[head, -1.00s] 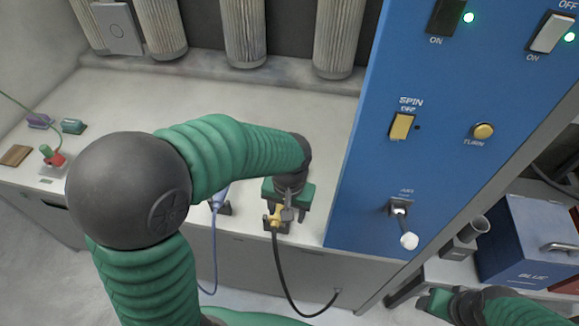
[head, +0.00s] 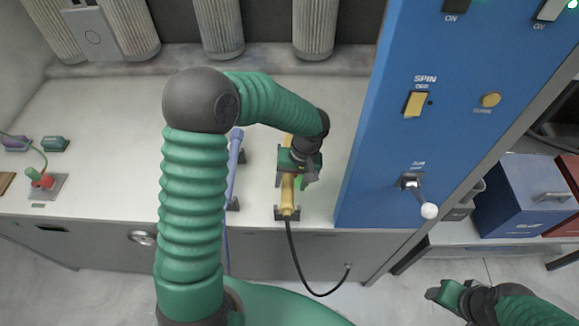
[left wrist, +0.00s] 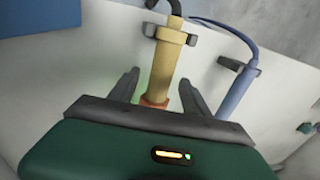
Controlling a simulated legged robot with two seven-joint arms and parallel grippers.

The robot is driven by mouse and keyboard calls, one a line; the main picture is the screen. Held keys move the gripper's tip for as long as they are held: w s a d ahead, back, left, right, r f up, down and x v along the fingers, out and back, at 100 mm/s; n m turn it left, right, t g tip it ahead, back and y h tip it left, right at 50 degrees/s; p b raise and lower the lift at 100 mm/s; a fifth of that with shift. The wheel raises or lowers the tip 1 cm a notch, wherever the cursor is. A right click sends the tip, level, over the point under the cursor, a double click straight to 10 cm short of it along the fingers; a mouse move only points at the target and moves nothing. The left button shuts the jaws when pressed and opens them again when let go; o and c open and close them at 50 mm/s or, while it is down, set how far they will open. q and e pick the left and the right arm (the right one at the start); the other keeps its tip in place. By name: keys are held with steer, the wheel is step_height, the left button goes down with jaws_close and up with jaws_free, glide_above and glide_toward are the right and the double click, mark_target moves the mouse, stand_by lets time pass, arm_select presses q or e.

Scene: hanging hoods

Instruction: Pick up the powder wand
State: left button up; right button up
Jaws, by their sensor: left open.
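The powder wand seems to be the yellow wand (head: 288,195), with a black hose at its near end, lying in dark holders on the white bench. It also shows in the left wrist view (left wrist: 164,62), with an orange-red band near my gripper. My left gripper (head: 300,172) is over the wand. In the left wrist view its two fingers (left wrist: 158,92) are open, one on each side of the wand. Part of the wand is hidden by the gripper. My right gripper (head: 440,292) is at the lower right, away from the wand; its jaws are too unclear to read.
A blue-violet wand (head: 233,165) lies in holders just left of the yellow one. The blue panel (head: 400,140) with switches and a white-knobbed lever (head: 428,209) stands close on the right. A red and green tool (head: 40,178) sits at the far left. The bench middle-left is clear.

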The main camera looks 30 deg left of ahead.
mark_target(290, 186)
arm_select(q)
steer(key=f, duration=0.1)
steer(key=a+f, duration=0.1)
steer(key=f, duration=0.1)
steer(key=shift+s+a+f, duration=0.15)
steer(key=shift+s+f, duration=0.05)
steer(key=shift+c, duration=0.2)
steer(key=shift+d+r, duration=0.1)
steer(key=shift+d, duration=0.25)
steer(key=c, duration=0.5)
steer(key=shift+a, duration=0.1)
jaws_close()
